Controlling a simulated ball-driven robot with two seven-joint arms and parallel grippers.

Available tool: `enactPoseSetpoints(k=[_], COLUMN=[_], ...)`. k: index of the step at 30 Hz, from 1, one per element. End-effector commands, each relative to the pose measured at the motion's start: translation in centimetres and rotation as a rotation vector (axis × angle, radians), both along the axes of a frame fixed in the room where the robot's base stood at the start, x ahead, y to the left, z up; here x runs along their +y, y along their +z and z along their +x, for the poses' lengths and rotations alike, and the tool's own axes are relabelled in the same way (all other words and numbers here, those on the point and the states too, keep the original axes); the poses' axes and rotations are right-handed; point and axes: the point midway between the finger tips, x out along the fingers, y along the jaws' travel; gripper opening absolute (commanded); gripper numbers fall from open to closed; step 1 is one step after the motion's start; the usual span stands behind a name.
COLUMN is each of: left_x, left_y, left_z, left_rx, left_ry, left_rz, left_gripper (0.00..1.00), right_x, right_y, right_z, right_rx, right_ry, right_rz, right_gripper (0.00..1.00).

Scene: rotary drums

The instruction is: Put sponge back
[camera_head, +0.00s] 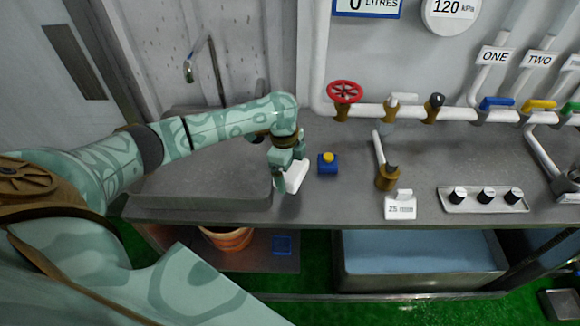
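A white block that looks like the sponge (293,176) is at the end of my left arm, over the grey worktop beside the sink. My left gripper (287,170) is around it and appears shut on it, with a teal finger on its near left side. I cannot tell whether the block touches the worktop. My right gripper is out of view.
A blue box with a yellow button (327,162) stands close on the right. Further right are a brass lever fitting (386,178), a knob panel (485,199) and piped valves (345,92).

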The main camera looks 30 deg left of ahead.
Motion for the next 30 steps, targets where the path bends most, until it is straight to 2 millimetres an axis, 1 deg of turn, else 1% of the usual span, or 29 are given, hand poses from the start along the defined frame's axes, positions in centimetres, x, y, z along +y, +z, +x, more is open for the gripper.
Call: enactPoseSetpoints(k=[8, 11, 12, 14, 21, 24, 27, 30], left_x=[0.0, 0.0, 0.0, 0.2, 0.9, 1.1, 1.3, 1.4], left_y=[0.1, 0.7, 1.3, 2.6, 8.7, 10.8, 12.2, 13.0], left_z=[0.0, 0.1, 0.1, 0.1, 0.0, -0.1, -0.2, -0.2], left_rx=[-0.001, -0.002, -0.004, -0.004, -0.005, -0.003, -0.001, 0.000], left_ry=[0.000, 0.000, -0.002, 0.000, 0.001, 0.001, 0.000, 0.002], left_rz=[0.000, 0.000, 0.000, 0.001, 0.001, -0.001, 0.000, -0.001], left_gripper=[1.00, 1.00, 1.00, 1.00, 1.00, 1.00, 1.00, 1.00], right_x=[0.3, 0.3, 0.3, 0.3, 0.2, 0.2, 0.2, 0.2], right_y=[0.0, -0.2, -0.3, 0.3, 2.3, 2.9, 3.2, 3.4], right_z=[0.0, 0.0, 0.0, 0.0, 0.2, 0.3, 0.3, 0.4], right_rx=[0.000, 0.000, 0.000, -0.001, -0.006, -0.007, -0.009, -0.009], right_ry=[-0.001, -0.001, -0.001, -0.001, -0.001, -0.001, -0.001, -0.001], right_rz=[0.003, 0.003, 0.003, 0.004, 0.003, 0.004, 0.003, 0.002], right_gripper=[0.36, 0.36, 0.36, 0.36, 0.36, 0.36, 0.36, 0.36])
